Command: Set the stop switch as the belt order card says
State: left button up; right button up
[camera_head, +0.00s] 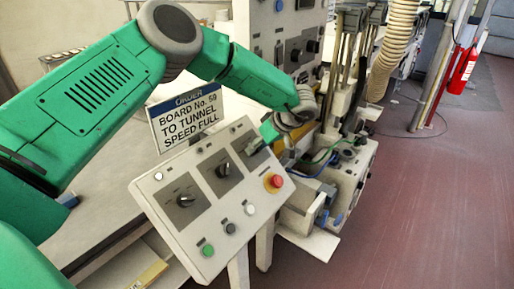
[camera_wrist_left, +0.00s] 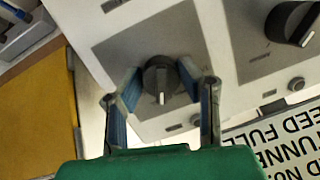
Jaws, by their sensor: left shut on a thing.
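The order card (camera_head: 185,121) stands behind the control panel (camera_head: 150,187) and reads "TO TUNNEL SPEED FULL" under a board number. The sloped panel carries three dark rotary knobs: a left one (camera_head: 184,200), a middle one (camera_head: 223,170) and a right one. Their labels are too small to read, so I cannot tell which is the stop switch. My left gripper (camera_head: 257,146) is at the right knob and partly hides it. In the wrist view my left gripper (camera_wrist_left: 161,82) is shut on this dark knob (camera_wrist_left: 158,74), its white pointer line towards the gripper. My right gripper is not in view.
Green (camera_head: 208,250), dark (camera_head: 230,228) and white (camera_head: 250,209) buttons line the panel's lower edge. Machinery stands close behind on the right; the red floor (camera_head: 430,200) is open.

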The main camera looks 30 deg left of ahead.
pick_arm(q)
jog(key=shift+s+d+f, duration=0.1)
jog(key=shift+s+f, duration=0.05)
jog(key=shift+f, duration=0.1)
jog(key=o, duration=1.1)
jog(key=shift+o, duration=0.2)
jog(key=shift+w, duration=0.25)
jog(key=shift+r, duration=0.25)
jog(key=v, duration=1.1)
jog(key=shift+d, duration=0.3)
jog(key=shift+w+a, duration=0.1)
jog(key=shift+w, duration=0.05)
